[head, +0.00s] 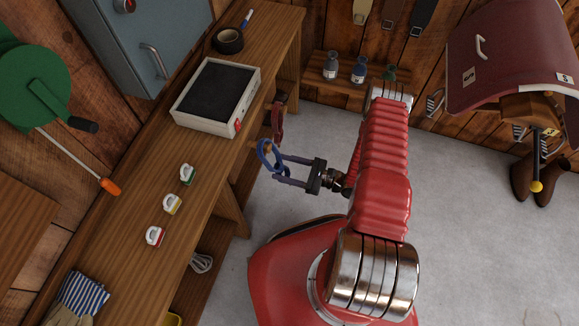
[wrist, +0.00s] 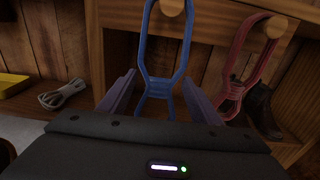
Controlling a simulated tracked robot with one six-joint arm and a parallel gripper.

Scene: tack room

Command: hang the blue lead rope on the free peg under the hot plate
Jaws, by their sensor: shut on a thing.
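The blue lead rope (head: 264,154) is a coiled loop bound at its middle. My gripper (head: 278,168) is shut on its bound part, which shows between the fingers in the wrist view (wrist: 158,88). The loop stands upright at the bench front. A round wooden peg (wrist: 172,6) shows inside its upper opening; the loop's top is cut off, so I cannot tell whether the rope bears on the peg. The hot plate (head: 216,94), pale with a dark top and red switch, sits on the bench above. A red lead rope (wrist: 240,85) hangs on the neighbouring peg (wrist: 276,27).
The wooden bench (head: 135,215) runs along the left, with several small coloured-trim items and striped gloves (head: 78,300) on it. A grey cord bundle (wrist: 63,94) lies on the lower shelf, near a dark boot (wrist: 263,108). The grey floor at right is largely clear.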

